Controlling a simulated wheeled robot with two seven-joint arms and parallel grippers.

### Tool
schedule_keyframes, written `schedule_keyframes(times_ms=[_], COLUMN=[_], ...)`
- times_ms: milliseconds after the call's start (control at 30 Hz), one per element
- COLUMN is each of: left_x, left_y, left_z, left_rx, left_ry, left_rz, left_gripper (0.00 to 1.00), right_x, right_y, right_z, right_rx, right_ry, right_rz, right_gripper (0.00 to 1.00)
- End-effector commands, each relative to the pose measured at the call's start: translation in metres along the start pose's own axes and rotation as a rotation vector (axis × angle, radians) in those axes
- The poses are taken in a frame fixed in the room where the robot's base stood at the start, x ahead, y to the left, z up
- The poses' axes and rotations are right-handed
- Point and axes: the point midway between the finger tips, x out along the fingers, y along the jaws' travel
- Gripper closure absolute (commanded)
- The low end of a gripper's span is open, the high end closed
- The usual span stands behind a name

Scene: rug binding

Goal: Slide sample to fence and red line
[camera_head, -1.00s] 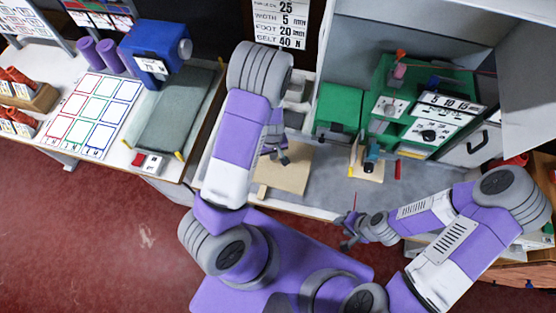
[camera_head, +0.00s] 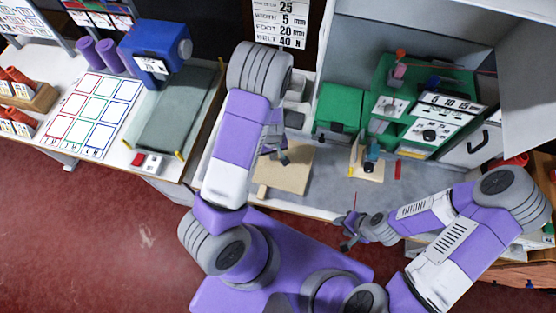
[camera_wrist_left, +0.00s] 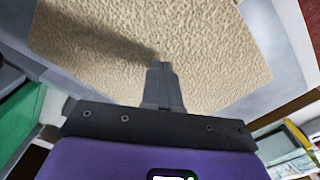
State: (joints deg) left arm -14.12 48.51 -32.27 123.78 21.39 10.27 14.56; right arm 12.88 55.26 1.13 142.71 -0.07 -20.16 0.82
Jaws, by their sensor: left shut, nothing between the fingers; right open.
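The sample is a beige, rough-textured square (camera_head: 294,172) on the grey work surface, left of the sewing machine's foot area; it also fills much of the left wrist view (camera_wrist_left: 215,50). My left gripper (camera_head: 282,158) is shut and empty, low over the sample's back left part. In the left wrist view its closed fingertips (camera_wrist_left: 160,66) overlap the sample; I cannot tell whether they touch it. I cannot clearly pick out the fence. My right gripper (camera_head: 348,232) is open and empty near the front edge.
The green machine (camera_head: 400,125) stands behind the work surface. A small wooden block (camera_head: 371,177) with a yellow strip (camera_head: 352,171) sits between sample and red line. Grey surface right of the sample is clear up to that block.

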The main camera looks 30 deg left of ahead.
Motion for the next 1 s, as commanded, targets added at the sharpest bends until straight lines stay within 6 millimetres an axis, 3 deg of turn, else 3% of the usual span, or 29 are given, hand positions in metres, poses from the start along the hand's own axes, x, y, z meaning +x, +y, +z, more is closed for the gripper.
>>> schedule_keyframes(times_ms=[1000], left_x=[0.018], left_y=[0.002], left_z=[0.001], left_rx=[0.001], left_ry=[0.000], left_rz=[0.000], left_gripper=[1.00], right_x=[0.013], right_y=[0.006], right_z=[-0.002], right_rx=[0.002], right_ry=[0.002], right_rz=[0.001], right_gripper=[0.57])
